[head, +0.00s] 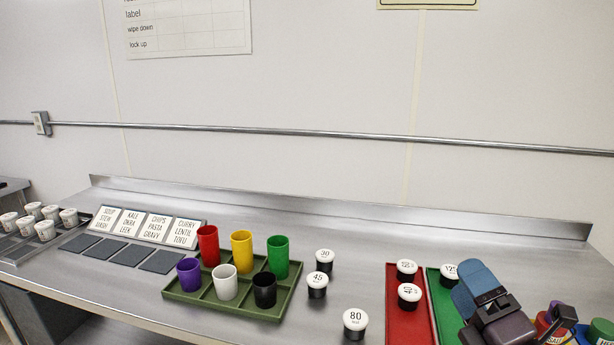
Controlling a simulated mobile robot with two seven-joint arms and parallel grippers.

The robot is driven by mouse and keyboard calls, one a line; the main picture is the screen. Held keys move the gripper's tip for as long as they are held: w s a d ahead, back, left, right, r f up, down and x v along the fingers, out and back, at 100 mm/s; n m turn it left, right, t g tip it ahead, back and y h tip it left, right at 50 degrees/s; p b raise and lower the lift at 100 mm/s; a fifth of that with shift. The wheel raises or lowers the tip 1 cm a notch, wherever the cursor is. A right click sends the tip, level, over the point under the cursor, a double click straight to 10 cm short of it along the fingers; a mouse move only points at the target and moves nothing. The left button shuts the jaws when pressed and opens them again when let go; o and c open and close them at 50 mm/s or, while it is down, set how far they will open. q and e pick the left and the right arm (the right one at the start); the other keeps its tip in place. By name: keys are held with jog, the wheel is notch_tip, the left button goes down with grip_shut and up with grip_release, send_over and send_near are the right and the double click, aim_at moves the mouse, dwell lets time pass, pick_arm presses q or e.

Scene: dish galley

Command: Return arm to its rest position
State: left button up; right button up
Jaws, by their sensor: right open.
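My right gripper (558,322) is at the lower right of the head view, with its blue and dark wrist over the right part of the green tray (451,322). Its dark fingers are partly cut by the picture's lower edge and point toward several coloured containers at the right. The gripper is open, and I see nothing held in it. My left arm and left gripper are not in view.
A red tray (408,326) with two white-lidded cups lies left of the green tray. Further left are loose lidded cups, such as the 80 cup (355,322), and an olive crate (224,305) of coloured tumblers. Menu cards (156,228) stand behind dark pads. The counter's back strip is clear.

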jog(key=s+d+f+m+g+h, duration=0.4)
jog(key=f+m+g+h, duration=0.1)
jog(key=f+m, duration=0.4)
jog(key=s+d+f+m+g+h, duration=0.3)
jog(key=s+f+m+g+h, duration=0.15)
jog(key=f+m, duration=0.45)
jog(key=s+a+f+m+g+y, duration=0.1)
jog(key=s+a+f+m+g, duration=0.1)
jog(key=s+f+m+g, duration=0.45)
jog(key=s+a+f+m+g+y, duration=0.15)
jog(key=s+f, duration=0.25)
jog(key=s, duration=0.6)
jog(key=w+f+t+b, duration=0.2)
jog(key=w+f+t, duration=0.1)
jog(key=f, duration=0.3)
jog(key=w+f+n+t+b, duration=0.1)
jog(key=w+f+t+b, duration=0.1)
jog(key=w+f+t, duration=0.2)
notch_tip(320, 180, down, 3)
jog(key=shift+w+f+n+y, duration=0.2)
jog(key=shift+w+n+y, duration=0.15)
jog(key=shift+w, duration=0.35)
